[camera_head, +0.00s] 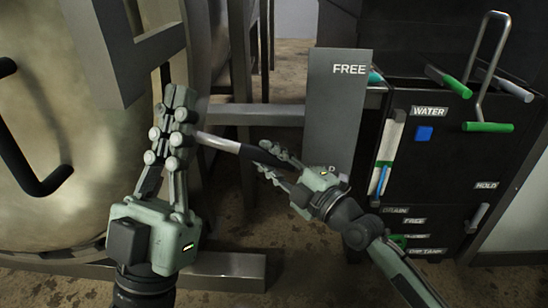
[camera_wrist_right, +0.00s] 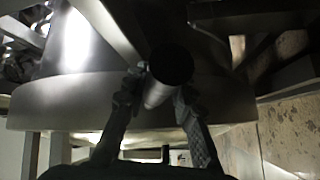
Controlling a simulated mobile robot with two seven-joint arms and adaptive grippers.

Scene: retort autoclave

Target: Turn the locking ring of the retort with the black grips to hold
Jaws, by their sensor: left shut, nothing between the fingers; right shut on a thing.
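The retort (camera_head: 70,110) is a large pale metal drum at the left of the head view. A grey ring-like edge, which looks like the locking ring (camera_head: 205,50), runs down its right side. A bar with a black grip (camera_head: 238,147) sticks out to the right from there. My right gripper (camera_head: 264,159) is shut on the black grip's outer end. In the right wrist view the grip's dark round end (camera_wrist_right: 171,64) sits between the fingers (camera_wrist_right: 160,93). My left gripper (camera_head: 178,100) is shut and empty, fingers pointing up, in front of the ring, overlapping the bar's inner end.
A grey plate marked FREE (camera_head: 338,100) stands behind my right gripper, which partly hides its lower lettering. A dark cabinet (camera_head: 450,150) with green-handled levers and labels stands at right. A bent black handle (camera_head: 45,185) is at far left. Grey frame beams cross low in front.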

